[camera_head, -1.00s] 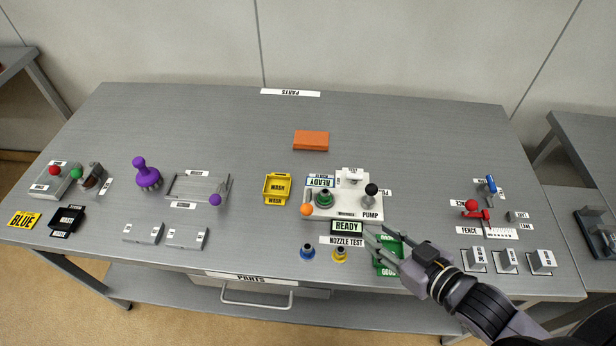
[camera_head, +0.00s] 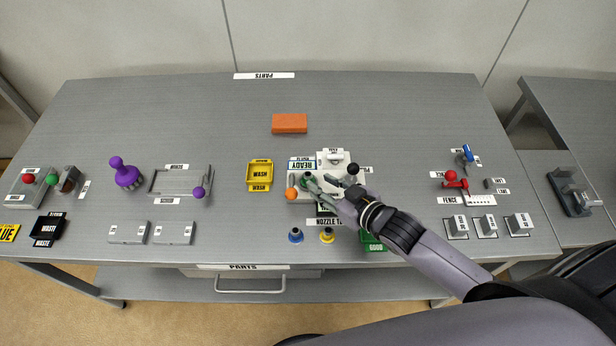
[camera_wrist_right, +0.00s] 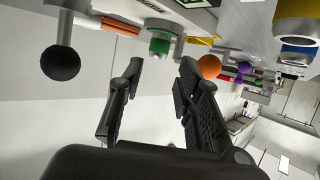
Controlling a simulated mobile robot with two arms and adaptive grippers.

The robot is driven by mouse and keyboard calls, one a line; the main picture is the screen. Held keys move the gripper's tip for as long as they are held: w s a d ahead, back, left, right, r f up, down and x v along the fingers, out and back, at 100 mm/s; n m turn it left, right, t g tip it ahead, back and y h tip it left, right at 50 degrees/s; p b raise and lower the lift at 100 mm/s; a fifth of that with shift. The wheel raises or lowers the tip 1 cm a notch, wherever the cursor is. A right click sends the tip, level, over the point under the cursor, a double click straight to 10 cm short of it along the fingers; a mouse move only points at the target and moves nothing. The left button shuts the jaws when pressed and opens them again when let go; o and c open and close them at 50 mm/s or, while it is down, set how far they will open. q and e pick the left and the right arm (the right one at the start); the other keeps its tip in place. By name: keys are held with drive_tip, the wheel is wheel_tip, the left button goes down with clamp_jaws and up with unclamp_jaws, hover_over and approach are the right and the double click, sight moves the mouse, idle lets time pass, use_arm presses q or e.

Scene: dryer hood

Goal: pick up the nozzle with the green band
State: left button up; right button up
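The nozzle with the green band (camera_head: 307,177) stands in the white pump station (camera_head: 300,198), and a fingertip covers part of it in the head view. In the right wrist view the green-banded nozzle (camera_wrist_right: 160,45) shows upside down, just beyond the fingertips and between their lines. My right gripper (camera_head: 326,184) is over the pump station, beside the nozzle. Its two fingers (camera_wrist_right: 161,75) are apart with nothing between them. My left gripper is not in view.
The black pump knob (camera_head: 352,169) and an orange ball (camera_head: 291,193) flank the nozzle closely. Blue-banded (camera_head: 296,236) and yellow-banded (camera_head: 327,236) nozzles stand at the front. A yellow tray (camera_head: 249,187) is to the left; an orange block (camera_head: 289,123) lies behind.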

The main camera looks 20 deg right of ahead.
sight(311, 177)
drive_tip(key=p+x, duration=0.1)
drive_tip(key=x, duration=0.4)
drive_tip(key=shift+w+d+r, duration=0.1)
drive_tip(key=shift+w, duration=0.25)
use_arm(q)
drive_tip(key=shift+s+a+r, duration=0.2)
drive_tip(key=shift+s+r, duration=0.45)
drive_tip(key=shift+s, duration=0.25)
use_arm(e)
drive_tip(key=shift+f, duration=0.2)
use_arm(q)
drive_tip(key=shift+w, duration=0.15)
use_arm(e)
clamp_jaws()
